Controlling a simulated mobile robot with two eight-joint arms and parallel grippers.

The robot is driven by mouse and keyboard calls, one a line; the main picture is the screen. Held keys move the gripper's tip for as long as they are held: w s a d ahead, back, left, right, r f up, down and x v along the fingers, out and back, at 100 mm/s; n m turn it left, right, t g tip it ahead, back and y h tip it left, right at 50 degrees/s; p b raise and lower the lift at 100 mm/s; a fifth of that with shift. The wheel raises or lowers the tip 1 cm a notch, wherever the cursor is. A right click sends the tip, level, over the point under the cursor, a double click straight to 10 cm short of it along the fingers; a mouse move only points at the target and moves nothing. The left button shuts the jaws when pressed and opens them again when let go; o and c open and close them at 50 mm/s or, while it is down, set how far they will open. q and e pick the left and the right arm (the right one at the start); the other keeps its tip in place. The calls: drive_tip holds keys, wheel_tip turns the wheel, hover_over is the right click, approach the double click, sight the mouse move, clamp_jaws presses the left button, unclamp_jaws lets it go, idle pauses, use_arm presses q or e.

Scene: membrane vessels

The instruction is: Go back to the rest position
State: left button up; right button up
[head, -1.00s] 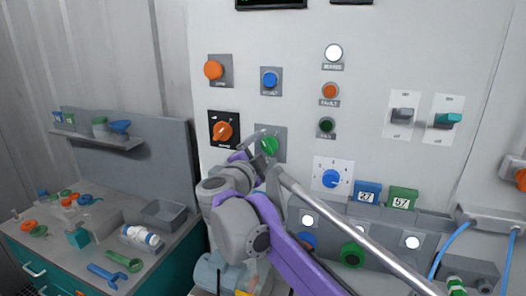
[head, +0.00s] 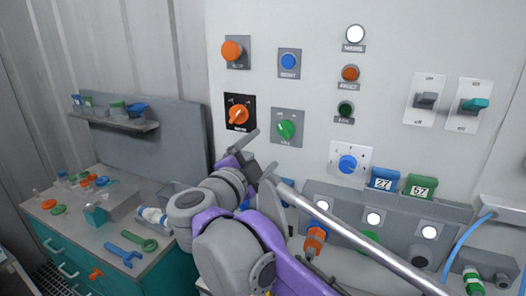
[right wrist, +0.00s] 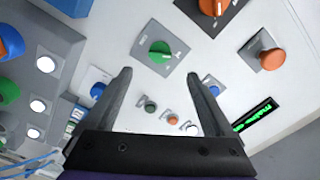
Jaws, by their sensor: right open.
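My right gripper (head: 258,152) is open and empty in front of the control panel (head: 310,20). In the head view its fingers are just left of and below the green knob (head: 285,130) on its grey plate, apart from it. In the right wrist view both fingers (right wrist: 160,76) are spread with nothing between them, and the green knob (right wrist: 159,52) shows beyond them. My purple and grey right arm covers part of the bench and lower panel. My left gripper is not in view.
An orange rotary knob (head: 238,115), a blue dial (head: 347,163) and two toggle switches (head: 425,100) are on the panel. A grey ledge (head: 449,211) runs below with tags 27 and 57. At left, a bench (head: 172,250) holds several loose fittings beneath a small shelf (head: 130,124).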

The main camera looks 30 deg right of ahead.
drive_tip(key=w+a+f+n+t+y, duration=0.1)
drive_tip(key=a+f+n+t+y, duration=0.55)
drive_tip(key=a+n+y, duration=0.5)
drive_tip(key=s+a+f+n+g+y, duration=0.1)
drive_tip(key=s+f+n+g+y, duration=0.3)
drive_tip(key=f+n, duration=0.4)
drive_tip(key=s+d+f+n+g+h, duration=0.1)
drive_tip(key=s+d+f+g, duration=0.2)
drive_tip(key=s+f, duration=0.6)
drive_tip(key=s+d+f+n+g, duration=0.1)
drive_tip(key=s+d+f+g, duration=0.2)
drive_tip(key=s+f, duration=0.7)
wheel_tip(320, 180, down, 6)
drive_tip(key=g, duration=0.2)
drive_tip(key=shift+d+f+g+h, duration=0.25)
drive_tip(key=shift+d+g+h, duration=0.05)
drive_tip(key=shift+g+h, duration=0.05)
